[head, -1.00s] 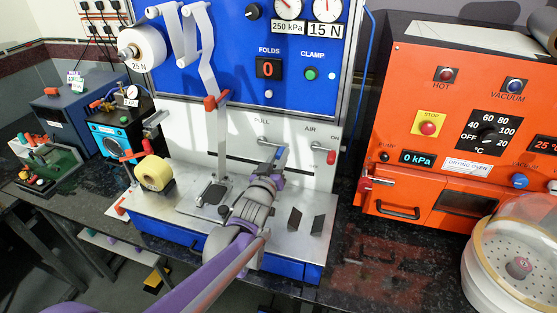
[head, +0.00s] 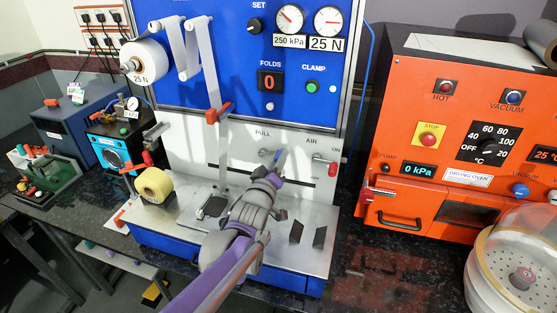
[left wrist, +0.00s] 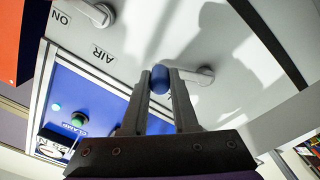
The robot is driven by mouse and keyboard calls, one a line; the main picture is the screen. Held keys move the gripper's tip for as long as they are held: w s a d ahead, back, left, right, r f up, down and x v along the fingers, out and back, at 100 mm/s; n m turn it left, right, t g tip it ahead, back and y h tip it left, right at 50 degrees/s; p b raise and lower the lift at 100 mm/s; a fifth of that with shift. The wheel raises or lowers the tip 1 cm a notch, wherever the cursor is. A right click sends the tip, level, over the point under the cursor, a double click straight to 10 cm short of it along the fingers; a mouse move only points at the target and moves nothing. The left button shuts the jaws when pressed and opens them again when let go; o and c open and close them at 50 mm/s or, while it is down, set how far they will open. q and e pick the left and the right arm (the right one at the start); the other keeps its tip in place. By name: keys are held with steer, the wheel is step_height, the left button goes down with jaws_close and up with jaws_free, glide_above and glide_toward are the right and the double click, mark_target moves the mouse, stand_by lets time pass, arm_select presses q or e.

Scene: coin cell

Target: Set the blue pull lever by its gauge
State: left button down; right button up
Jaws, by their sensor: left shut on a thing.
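The blue-tipped pull lever (head: 265,152) sticks out of the white panel (head: 190,135) under the PULL label. My left gripper (head: 277,165) is on its blue knob, coming from below in the head view. In the left wrist view, the blue knob (left wrist: 160,80) sits between the two closed fingers, with the grey lever arm (left wrist: 196,76) to its right. The pull gauge (head: 328,21) at the top right of the blue panel has a plate (head: 326,44) reading 25 N. The white roll (head: 143,61) carries a 25 N tag. My right gripper is out of view.
The AIR lever (head: 330,165) with a red tip is right of the pull lever. A second gauge (head: 289,18) reads 250 kPa. A yellow roll (head: 154,185) stands on the metal deck at left. An orange drying oven (head: 440,140) is at right.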

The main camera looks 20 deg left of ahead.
arm_select(q)
steer(key=c, duration=0.7)
jaws_free()
steer(key=s, duration=1.1)
steer(key=shift+a, duration=0.2)
steer(key=s+f+m+g, duration=0.2)
steer(key=s+f+g, duration=0.2)
steer(key=s+f, duration=0.2)
steer(key=s+f+m+g, duration=0.3)
steer(key=s+f, duration=0.3)
steer(key=s, duration=0.4)
steer(key=s+f+m+g, duration=0.3)
steer(key=s+f+g, duration=0.2)
steer(key=s+f, duration=0.2)
steer(key=shift+s+a+g+y+p, duration=0.3)
steer(key=shift+s+p, duration=0.05)
steer(key=shift+s, duration=0.25)
